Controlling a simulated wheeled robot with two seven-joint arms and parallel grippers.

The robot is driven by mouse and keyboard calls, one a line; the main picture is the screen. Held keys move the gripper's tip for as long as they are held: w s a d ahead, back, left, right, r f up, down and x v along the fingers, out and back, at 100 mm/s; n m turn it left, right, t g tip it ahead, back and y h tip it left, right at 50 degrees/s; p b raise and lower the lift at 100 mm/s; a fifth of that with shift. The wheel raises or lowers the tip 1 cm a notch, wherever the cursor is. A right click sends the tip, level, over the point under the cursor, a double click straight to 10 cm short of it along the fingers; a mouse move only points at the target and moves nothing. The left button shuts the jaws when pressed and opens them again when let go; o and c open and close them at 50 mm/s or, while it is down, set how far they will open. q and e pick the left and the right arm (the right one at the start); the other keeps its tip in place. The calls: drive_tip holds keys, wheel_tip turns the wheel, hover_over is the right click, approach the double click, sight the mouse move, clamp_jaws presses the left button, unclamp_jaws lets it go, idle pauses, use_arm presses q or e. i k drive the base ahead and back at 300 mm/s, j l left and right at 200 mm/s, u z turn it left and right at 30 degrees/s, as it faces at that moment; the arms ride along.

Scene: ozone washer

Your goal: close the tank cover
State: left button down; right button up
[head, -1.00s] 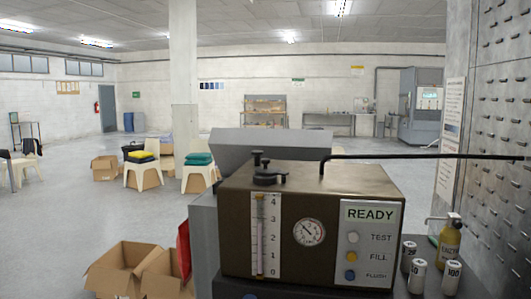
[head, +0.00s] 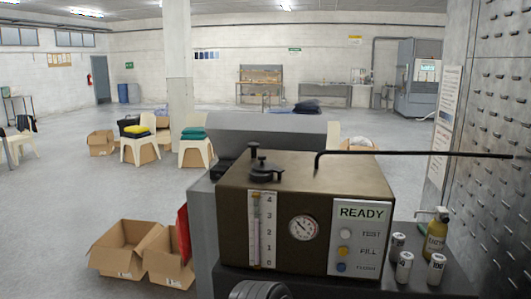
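The grey tank cover (head: 268,129) shows behind the brown control box (head: 235,172). Its front slopes down toward the box, and its lower part is hidden by the box, so I cannot tell how far open it is. The box front has a READY panel (head: 360,211), a round gauge (head: 303,228) and a scale tube (head: 257,230). Neither of my grippers is in view. A dark rounded part shows at the bottom edge, and I cannot tell what it is.
A thin black rod (head: 420,153) runs right from the box top. Small white-labelled canisters (head: 404,267) and a yellow bottle (head: 436,235) stand right of the box. Open cartons (head: 125,248) lie on the floor at left.

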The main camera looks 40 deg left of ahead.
sight(263, 167)
drive_tip(key=j+z, duration=0.25)
drive_tip(key=z, duration=0.15)
drive_tip(key=j+z, duration=0.3)
drive_tip(key=z, duration=0.15)
drive_tip(key=k+j+z, duration=0.1)
drive_tip(key=j, duration=0.3)
drive_tip(key=k+j, duration=0.1)
drive_tip(key=j, duration=0.3)
drive_tip(key=k+j+z, duration=0.15)
drive_tip(key=j, duration=0.2)
drive_tip(key=k+j, duration=0.1)
drive_tip(key=j, duration=0.3)
drive_tip(key=k+j+z, duration=0.15)
drive_tip(key=j, duration=0.25)
drive_tip(key=k+j, duration=0.15)
drive_tip(key=j, duration=0.2)
drive_tip(key=k+j+z, duration=0.15)
drive_tip(key=j, duration=0.2)
drive_tip(key=k+j, duration=0.2)
drive_tip(key=j, duration=0.2)
drive_tip(key=k+j, duration=0.15)
drive_tip(key=j, duration=0.25)
drive_tip(key=k+j, duration=0.2)
drive_tip(key=j, duration=0.2)
